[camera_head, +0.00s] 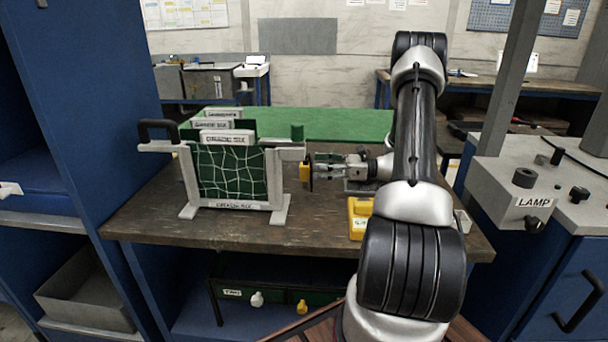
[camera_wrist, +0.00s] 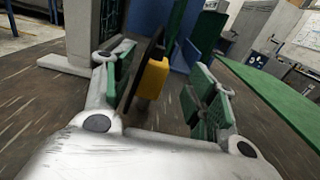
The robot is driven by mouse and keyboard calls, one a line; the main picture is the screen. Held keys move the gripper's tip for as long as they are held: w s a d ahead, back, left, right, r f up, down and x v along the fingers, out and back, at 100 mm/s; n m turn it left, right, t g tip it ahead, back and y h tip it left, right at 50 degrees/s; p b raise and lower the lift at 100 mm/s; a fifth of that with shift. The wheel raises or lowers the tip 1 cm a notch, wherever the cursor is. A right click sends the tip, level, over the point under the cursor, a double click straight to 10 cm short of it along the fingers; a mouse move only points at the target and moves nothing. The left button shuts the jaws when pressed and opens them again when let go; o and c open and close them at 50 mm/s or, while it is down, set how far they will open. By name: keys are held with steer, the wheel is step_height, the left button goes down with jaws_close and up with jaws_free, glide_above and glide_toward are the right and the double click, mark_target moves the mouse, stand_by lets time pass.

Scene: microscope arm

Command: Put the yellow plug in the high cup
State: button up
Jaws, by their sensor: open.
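A small yellow block (camera_head: 304,172), which looks like the yellow plug, is beside the right end of the grey stand (camera_head: 276,205), above the table. A thin black plate (camera_head: 311,176) is against its right side. A green cylinder (camera_head: 297,132), perhaps the high cup, rises from the stand's right arm; its inside is hidden. My gripper (camera_head: 318,172) points left at the yellow block. In the wrist view my gripper (camera_wrist: 162,74) is open, its green-padded fingers on either side of the yellow block (camera_wrist: 153,77). I cannot tell whether they touch it.
Green netted panels with white labels fill the stand, and a black handle (camera_head: 158,131) is at its left. A yellow box (camera_head: 360,217) sits on the wooden table (camera_head: 150,215) below my arm. A blue cabinet (camera_head: 85,90) borders the left; a lamp unit (camera_head: 515,190) is right.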

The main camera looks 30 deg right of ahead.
mark_target(305, 164)
steer(key=x, duration=0.5)
steer(key=shift+s+a+f, duration=0.15)
steer(key=shift+s+a, duration=0.1)
steer(key=shift+s, duration=0.05)
steer(key=c, duration=1.3)
